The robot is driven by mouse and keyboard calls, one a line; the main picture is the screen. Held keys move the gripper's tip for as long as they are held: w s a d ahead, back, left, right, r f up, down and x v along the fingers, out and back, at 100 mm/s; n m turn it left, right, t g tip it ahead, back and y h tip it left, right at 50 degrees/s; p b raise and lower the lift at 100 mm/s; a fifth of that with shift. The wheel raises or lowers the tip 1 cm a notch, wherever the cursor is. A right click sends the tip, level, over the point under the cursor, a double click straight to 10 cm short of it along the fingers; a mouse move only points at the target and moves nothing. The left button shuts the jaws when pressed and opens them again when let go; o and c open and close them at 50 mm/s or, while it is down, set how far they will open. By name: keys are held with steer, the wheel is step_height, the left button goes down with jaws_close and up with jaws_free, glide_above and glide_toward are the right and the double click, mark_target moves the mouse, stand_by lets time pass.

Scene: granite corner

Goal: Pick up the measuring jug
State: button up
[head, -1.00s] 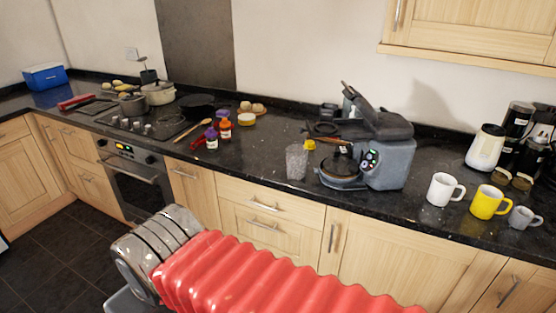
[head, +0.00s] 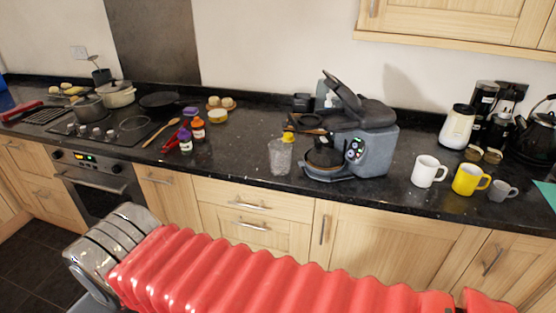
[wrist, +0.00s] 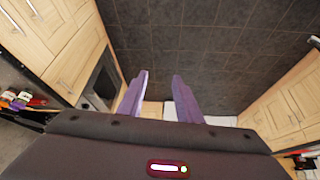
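The measuring jug (head: 280,157) is a clear, see-through vessel standing upright on the dark granite worktop (head: 232,170), near its front edge in the head view. The jug cannot be made out in the wrist view. In the head view my red ribbed arm cover fills the lower middle, and the gripper itself is not visible there.
A white mug (head: 428,171), yellow mug (head: 470,179) and grey cup (head: 503,190) stand right.

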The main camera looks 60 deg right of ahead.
steer(key=w+d+f+m+t+h, duration=0.1)
steer(key=w+d+m+t, duration=0.15)
steer(key=w, duration=0.55)
steer(key=w+d+f+m+t, duration=0.1)
steer(key=w+d+m+t, duration=0.1)
steer(key=w+d, duration=0.35)
steer(key=w+d+f+m+h, duration=0.1)
steer(key=w+d+m+h, duration=0.15)
steer(key=d, duration=0.45)
steer(key=w+d+f+m+h, duration=0.2)
steer(key=w+d+h, duration=0.15)
steer(key=d, duration=0.25)
steer(key=s+d+f+m+g+h, duration=0.1)
steer(key=s+d+f+m+h, duration=0.15)
steer(key=d, duration=0.55)
steer(key=s+d+f+m+g+h, duration=0.1)
steer(key=s+d+m+g+h, duration=0.2)
steer(key=d, duration=0.5)
steer(key=s+d+f+m+g+h, duration=0.2)
steer(key=s+d+g+h, duration=0.3)
steer(key=s, duration=0.9)
steer(key=d+m+g, duration=0.1)
steer(key=d, duration=0.2)
steer(key=shift+s, duration=0.2)
steer(key=shift+d+m+h, duration=0.1)
steer(key=shift+m+h, duration=0.15)
